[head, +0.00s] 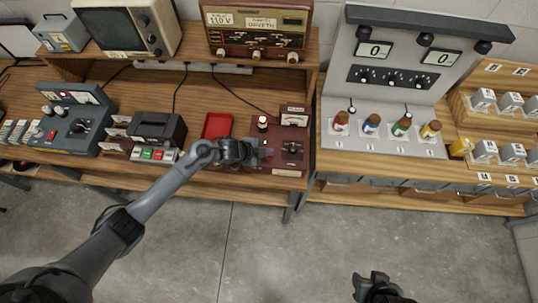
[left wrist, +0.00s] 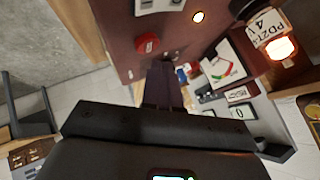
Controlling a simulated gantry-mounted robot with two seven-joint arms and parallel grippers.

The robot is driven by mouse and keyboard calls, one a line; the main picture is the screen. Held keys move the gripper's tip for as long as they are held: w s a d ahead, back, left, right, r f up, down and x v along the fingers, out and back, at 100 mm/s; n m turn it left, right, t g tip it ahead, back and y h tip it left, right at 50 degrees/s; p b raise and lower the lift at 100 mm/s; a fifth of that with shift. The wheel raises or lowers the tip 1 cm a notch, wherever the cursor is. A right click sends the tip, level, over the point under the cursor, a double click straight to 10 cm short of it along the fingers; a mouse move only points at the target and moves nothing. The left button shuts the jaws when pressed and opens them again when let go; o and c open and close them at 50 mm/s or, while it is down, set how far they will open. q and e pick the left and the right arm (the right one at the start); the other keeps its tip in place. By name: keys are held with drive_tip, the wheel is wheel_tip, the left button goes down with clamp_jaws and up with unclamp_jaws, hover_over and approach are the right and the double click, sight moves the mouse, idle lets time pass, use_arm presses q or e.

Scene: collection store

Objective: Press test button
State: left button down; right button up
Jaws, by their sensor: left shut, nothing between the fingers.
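A dark red tester box (head: 279,133) stands on the left bench, with a meter (head: 293,119), a dark knob (head: 291,148) and a bulb on top. In the left wrist view its maroon face carries a round red button (left wrist: 147,43), the only button seen there; any wording is unreadable. My left gripper (head: 261,155) is at the box's left front, shut and empty. In the left wrist view its closed fingertips (left wrist: 164,70) are just below and right of the red button; I cannot tell whether they touch the box. My right gripper (head: 376,283) hangs over the floor, away from the benches.
A red tray (head: 217,126) lies left of the tester, beside a dark device (head: 157,129) with coloured keys. A grey station (head: 385,138) with several small bottles stands to the right. A shelf with instruments runs behind. The floor in front is clear.

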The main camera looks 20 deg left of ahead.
use_arm(q)
drive_tip(key=shift+f, duration=0.15)
idle(0.5)
drive_tip(key=shift+f, duration=0.3)
drive_tip(key=shift+f+b, duration=0.1)
drive_tip(key=shift+b, duration=0.2)
drive_tip(key=shift+f, duration=0.35)
idle(0.5)
drive_tip(key=shift+r, duration=0.15)
drive_tip(key=shift+r+p, duration=0.5)
drive_tip(key=shift+r, duration=0.25)
